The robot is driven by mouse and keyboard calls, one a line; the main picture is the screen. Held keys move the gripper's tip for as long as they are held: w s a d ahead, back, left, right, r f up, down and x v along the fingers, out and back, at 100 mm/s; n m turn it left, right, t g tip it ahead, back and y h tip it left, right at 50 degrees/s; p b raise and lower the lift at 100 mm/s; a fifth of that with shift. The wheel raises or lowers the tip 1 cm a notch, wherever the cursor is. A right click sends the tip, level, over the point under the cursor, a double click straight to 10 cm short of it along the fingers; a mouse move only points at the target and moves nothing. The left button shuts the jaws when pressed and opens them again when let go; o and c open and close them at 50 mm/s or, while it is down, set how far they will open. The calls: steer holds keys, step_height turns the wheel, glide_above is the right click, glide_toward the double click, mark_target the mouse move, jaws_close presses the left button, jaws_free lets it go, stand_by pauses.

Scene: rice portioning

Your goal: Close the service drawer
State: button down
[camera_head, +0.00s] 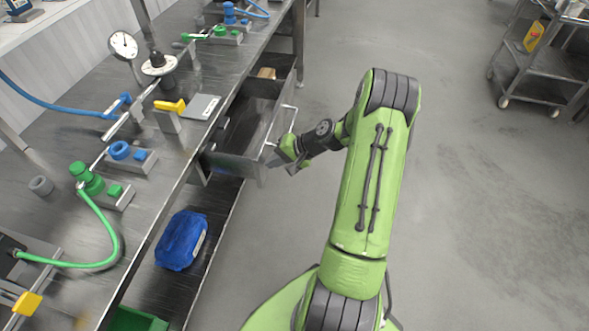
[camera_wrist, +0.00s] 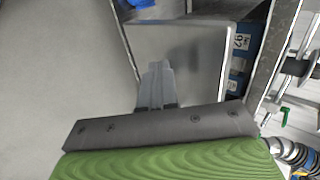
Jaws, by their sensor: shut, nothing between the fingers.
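The service drawer (camera_head: 236,165) is pulled out from under the steel workbench, with its inside open to view. A pale bar handle (camera_head: 289,122) runs along its outer front. My gripper (camera_head: 272,163) is at the near end of the drawer front, low beside the handle. Its fingers (camera_wrist: 157,82) are together and hold nothing. In the wrist view they lie over or against a grey metal panel (camera_wrist: 190,48), which seems to be part of the drawer. Whether the fingertips touch it I cannot tell.
The workbench (camera_head: 60,205) carries a gauge (camera_head: 123,45), valves and hoses along the left. A blue case (camera_head: 181,240) sits on the lower shelf, near the drawer. A wheeled cart (camera_head: 535,60) stands at the far right. The floor right of my arm is clear.

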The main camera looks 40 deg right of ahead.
steer(key=w+a, duration=0.3)
steer(key=w, duration=0.1)
steer(key=w+a, duration=0.3)
steer(key=w, duration=0.1)
steer(key=w+a, duration=0.3)
steer(key=w, duration=0.1)
steer(key=shift+w+a+f, duration=0.1)
steer(key=shift+w+a, duration=0.4)
steer(key=shift+w, duration=0.05)
steer(key=shift+a+r, duration=0.1)
steer(key=shift+r, duration=0.15)
